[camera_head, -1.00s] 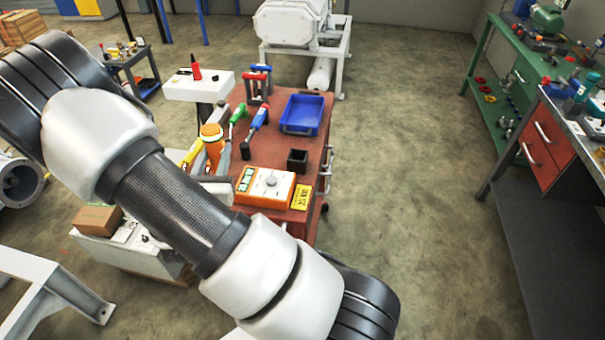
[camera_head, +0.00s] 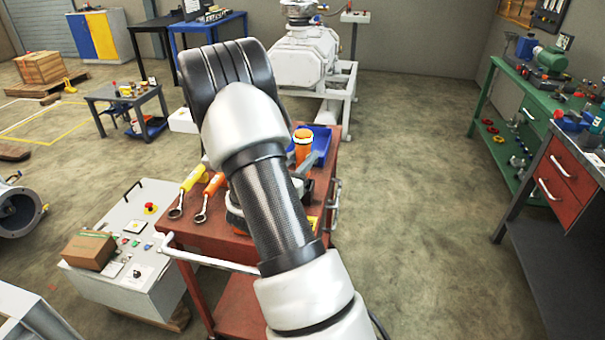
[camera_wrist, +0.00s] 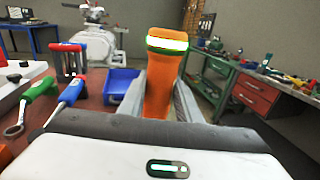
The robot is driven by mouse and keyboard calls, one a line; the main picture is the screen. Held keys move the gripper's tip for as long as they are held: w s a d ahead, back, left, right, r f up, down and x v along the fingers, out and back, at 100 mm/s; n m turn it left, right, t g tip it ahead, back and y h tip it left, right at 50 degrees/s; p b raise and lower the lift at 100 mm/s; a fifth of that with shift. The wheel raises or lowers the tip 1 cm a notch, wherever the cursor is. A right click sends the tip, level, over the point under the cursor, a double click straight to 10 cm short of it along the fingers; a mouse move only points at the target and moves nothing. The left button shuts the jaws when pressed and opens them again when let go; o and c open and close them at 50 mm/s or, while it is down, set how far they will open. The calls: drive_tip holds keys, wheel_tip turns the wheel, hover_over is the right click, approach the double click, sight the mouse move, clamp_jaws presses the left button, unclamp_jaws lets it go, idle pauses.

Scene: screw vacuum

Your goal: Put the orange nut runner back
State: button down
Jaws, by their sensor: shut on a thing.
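The orange nut runner (camera_head: 303,149) stands roughly upright in my gripper, beyond my forearm in the head view. In the wrist view the nut runner (camera_wrist: 161,88) shows its orange body and a bright band near the top. My gripper (camera_wrist: 160,100) is shut on it, with one grey finger on each side. The lower end of the nut runner is hidden behind the gripper's housing, so I cannot tell whether it touches anything. It is over or close to the red tool cart (camera_head: 215,232), near the blue bin (camera_head: 322,143).
On the cart lie a yellow-handled wrench (camera_head: 189,182) and an orange-handled wrench (camera_head: 211,187). The wrist view shows a green-handled wrench (camera_wrist: 41,88), a blue-handled tool (camera_wrist: 71,92) and a tool rack (camera_wrist: 68,62) at left. My arm hides much of the cart. Floor right of the cart is clear.

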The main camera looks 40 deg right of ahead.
drive_tip(key=shift+f+b, duration=0.3)
drive_tip(key=shift+f, duration=1.55)
